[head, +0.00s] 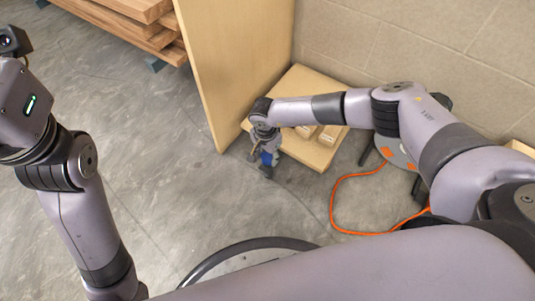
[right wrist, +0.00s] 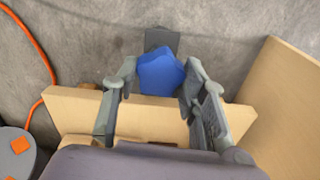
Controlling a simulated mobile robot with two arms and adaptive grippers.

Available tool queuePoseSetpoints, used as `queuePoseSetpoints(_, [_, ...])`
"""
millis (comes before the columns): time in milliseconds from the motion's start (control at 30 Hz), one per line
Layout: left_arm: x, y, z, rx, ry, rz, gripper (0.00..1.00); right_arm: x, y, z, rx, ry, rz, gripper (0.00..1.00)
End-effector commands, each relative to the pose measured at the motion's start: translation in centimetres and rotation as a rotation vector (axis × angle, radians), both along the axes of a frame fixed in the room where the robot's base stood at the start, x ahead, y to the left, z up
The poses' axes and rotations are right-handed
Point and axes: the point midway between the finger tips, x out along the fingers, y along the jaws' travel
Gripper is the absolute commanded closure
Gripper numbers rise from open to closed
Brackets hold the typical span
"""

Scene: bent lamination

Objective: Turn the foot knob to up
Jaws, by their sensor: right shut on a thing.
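The foot knob (right wrist: 160,73) is a blue, lobed knob. In the right wrist view it sits between the two fingers of my right gripper (right wrist: 159,80), with a grey block (right wrist: 162,39) just beyond it. In the head view the blue knob (head: 266,158) shows small at the lower front of a low wooden platform (head: 318,160). My right gripper (head: 262,156) reaches down to it there and is shut on it. Which setting the knob points to cannot be told. My left arm stands at the left of the head view; its fingers are out of the picture.
A tall wooden panel (head: 222,65) stands directly left of the platform. Wooden boards (head: 130,22) lie stacked behind it. An orange cable (head: 336,200) runs over the floor at the right, beside a grey device (head: 397,153). The grey floor (head: 170,170) in the middle is clear.

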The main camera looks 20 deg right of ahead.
Motion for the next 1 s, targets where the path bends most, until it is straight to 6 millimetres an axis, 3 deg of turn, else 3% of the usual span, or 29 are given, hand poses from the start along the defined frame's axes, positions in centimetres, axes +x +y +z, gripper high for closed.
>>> queuePoseSetpoints(333, [-0.01,0.01,0.02,-0.001,0.000,0.000,0.60,0.02,0.05,0.03,0.001,0.000,0.002,0.88])
queuePoseSetpoints(367, [-0.01,0.01,0.02,-0.001,0.000,0.000,0.60,0.02,0.05,0.03,0.001,0.000,0.002,0.59])
queuePoseSetpoints(633, [-0.02,0.01,0.02,-0.001,0.000,0.000,0.60,0.01,0.03,0.02,0.001,0.000,0.001,0.41])
queuePoseSetpoints(1000, [-0.07,0.09,0.08,-0.004,-0.001,0.000,0.60,0.02,0.05,0.38,0.000,-0.001,0.002,0.40])
